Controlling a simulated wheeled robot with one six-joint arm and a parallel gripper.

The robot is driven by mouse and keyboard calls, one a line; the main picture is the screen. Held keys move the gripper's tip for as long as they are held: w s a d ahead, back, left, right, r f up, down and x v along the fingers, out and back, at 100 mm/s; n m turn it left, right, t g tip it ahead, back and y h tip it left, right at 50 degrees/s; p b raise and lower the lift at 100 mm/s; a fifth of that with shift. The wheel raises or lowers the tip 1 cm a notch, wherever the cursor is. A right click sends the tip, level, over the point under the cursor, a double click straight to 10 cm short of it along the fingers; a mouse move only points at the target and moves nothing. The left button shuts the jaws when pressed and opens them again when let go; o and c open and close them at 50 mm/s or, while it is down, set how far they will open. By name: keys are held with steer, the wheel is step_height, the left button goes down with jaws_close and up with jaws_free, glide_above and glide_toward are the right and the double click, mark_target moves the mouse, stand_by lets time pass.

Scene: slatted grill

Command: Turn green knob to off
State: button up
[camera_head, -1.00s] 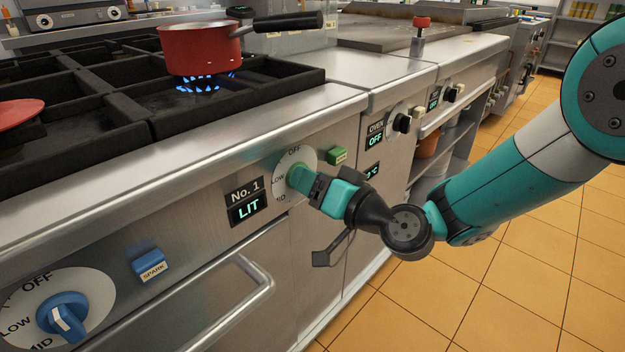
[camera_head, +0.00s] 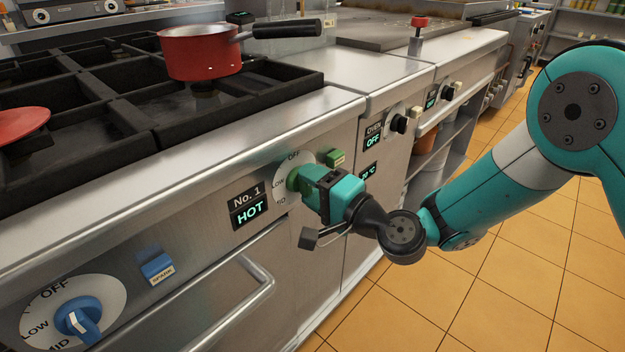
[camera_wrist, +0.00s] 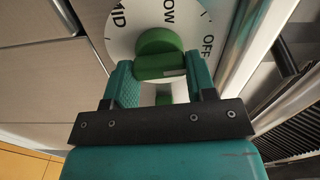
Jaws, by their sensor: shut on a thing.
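The green knob (camera_head: 292,179) sits on a white dial plate (camera_head: 291,159) marked OFF, LOW and MID on the stove front. My gripper (camera_head: 304,182) is shut on the knob and covers much of it in the head view. In the wrist view the green knob (camera_wrist: 160,52) lies between the two teal fingers of my gripper (camera_wrist: 160,82). A white mark shows at the right end of its grip bar. The No. 1 display (camera_head: 250,213) reads HOT. No flame shows under the red pan (camera_head: 200,52).
A blue knob (camera_head: 78,318) and a blue SPARK button (camera_head: 157,267) are at lower left. A green button (camera_head: 335,158) is just right of the dial. An oven handle (camera_head: 258,275) runs below. The tiled floor (camera_head: 500,275) is open at right.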

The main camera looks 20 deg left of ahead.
steer(key=shift+m, duration=0.7)
steer(key=o, duration=0.9)
steer(key=shift+o, duration=0.2)
steer(key=shift+d, duration=0.1)
steer(key=b+v, duration=1.4)
steer(key=v, duration=0.3)
steer(key=shift+s+d, duration=0.1)
steer(key=shift+s, duration=0.05)
